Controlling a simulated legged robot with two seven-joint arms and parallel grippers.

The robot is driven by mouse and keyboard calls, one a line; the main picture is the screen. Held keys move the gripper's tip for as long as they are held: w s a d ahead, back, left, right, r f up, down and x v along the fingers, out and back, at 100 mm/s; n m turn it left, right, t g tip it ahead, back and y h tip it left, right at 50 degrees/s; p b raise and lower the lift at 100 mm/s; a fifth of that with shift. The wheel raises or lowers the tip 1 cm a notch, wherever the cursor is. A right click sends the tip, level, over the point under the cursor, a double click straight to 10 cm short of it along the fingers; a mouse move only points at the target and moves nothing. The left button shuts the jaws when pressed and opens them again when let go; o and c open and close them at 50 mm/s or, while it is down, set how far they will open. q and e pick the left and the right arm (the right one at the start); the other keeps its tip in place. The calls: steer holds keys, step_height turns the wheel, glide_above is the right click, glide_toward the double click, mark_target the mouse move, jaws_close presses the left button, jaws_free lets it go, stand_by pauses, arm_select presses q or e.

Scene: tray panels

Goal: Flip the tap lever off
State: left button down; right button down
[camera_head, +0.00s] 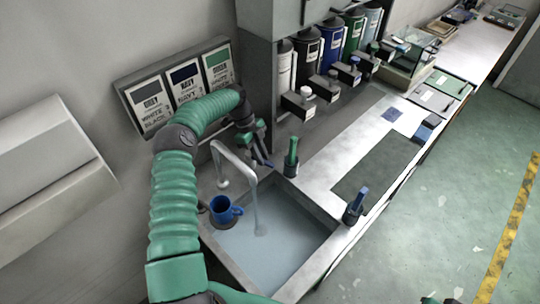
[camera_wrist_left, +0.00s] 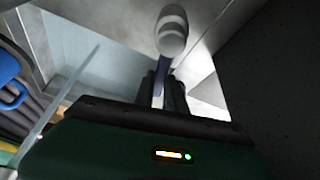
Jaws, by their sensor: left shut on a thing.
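The pale grey tap (camera_head: 246,172) arches over the sink (camera_head: 318,205). A thin vertical streak drops from its spout to the basin, which looks filled with water. My left gripper (camera_head: 262,157) is behind and right of the spout, by the wall side of the sink. In the left wrist view my left gripper (camera_wrist_left: 167,88) is shut on a narrow part just below a pale rounded knob (camera_wrist_left: 172,35), which looks like the tap lever. The fingers hide most of that part. Green and dark tips at the bottom edge look like my right gripper (camera_head: 440,300), mostly cut off.
A blue mug (camera_head: 224,210) stands at the sink's left edge. Green-handled (camera_head: 291,158) and blue-handled (camera_head: 355,205) items stand along the sink's right side. Several canisters (camera_head: 307,52) line the back. Labelled panels (camera_head: 185,85) hang on the left wall.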

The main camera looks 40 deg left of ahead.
arm_select(q)
steer(key=shift+s+a+r+m+g, duration=0.1)
steer(key=shift+s+m+g, duration=0.15)
steer(key=shift+m, duration=0.5)
steer(key=shift+s+a+r+m+g, duration=0.1)
steer(key=shift+s+m+g, duration=0.15)
steer(key=shift+m, duration=0.5)
steer(key=c, duration=1.4)
jaws_free()
steer(key=shift+c, duration=0.2)
steer(key=shift+o, duration=0.4)
steer(key=shift+s+a+f, duration=0.1)
steer(key=shift+f, duration=0.05)
